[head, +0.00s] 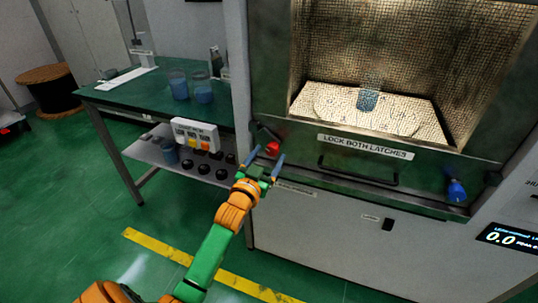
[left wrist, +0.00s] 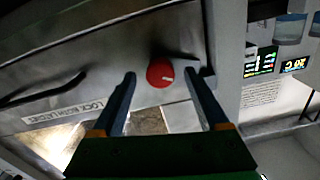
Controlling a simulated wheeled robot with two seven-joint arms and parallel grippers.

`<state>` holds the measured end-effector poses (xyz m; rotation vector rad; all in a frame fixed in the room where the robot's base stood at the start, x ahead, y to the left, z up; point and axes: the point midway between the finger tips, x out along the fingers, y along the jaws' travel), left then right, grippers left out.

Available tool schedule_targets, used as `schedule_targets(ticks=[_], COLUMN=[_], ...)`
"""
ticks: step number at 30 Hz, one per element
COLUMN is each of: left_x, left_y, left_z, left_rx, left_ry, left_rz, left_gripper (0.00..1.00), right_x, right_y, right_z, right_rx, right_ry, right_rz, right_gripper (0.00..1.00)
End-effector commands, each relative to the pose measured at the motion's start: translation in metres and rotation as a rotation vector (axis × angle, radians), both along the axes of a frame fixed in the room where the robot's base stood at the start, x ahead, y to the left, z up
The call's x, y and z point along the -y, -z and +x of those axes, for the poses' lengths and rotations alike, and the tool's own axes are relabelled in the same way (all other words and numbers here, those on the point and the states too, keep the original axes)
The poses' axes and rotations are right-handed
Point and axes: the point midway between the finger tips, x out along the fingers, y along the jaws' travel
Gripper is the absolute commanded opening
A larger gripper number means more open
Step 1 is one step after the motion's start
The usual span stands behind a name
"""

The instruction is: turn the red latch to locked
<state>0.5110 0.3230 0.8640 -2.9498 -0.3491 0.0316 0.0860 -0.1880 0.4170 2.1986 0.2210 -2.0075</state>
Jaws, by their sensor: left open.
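The red latch (head: 272,148) sits at the left end of the microwave door's lower panel in the head view. My right gripper is not in view.
A blue latch (head: 455,191) sits at the door's right end. A dark handle (head: 357,172) lies below the "LOCK BOTH LATCHES" label (head: 365,147). A green table (head: 130,97) with beakers stands left. A beaker (head: 369,97) stands inside the chamber.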

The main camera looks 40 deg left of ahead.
Motion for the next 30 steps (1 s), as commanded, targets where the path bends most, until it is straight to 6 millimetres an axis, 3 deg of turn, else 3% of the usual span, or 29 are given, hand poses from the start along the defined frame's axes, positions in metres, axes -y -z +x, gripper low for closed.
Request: schedule_targets(ticks=[9, 24, 26, 29, 30], left_x=[0.013, 0.015, 0.018, 0.033, 0.044], left_y=[0.000, 0.003, 0.021, 0.094, 0.132], left_z=[-0.055, -0.059, -0.058, -0.066, -0.078], left_rx=[-0.001, -0.011, -0.063, -0.263, -0.371], left_ry=[0.000, 0.001, 0.007, 0.035, 0.050], left_rz=[0.000, -0.004, -0.018, -0.070, -0.093], left_gripper=[0.77, 0.77, 0.77, 0.77, 0.77], right_x=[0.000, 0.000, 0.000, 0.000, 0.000], right_y=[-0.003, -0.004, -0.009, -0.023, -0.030], right_z=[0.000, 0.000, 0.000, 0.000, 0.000], right_rx=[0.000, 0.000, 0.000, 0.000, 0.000], right_ry=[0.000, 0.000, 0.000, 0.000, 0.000], right_rz=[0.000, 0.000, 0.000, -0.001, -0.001], right_gripper=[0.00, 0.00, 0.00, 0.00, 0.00])
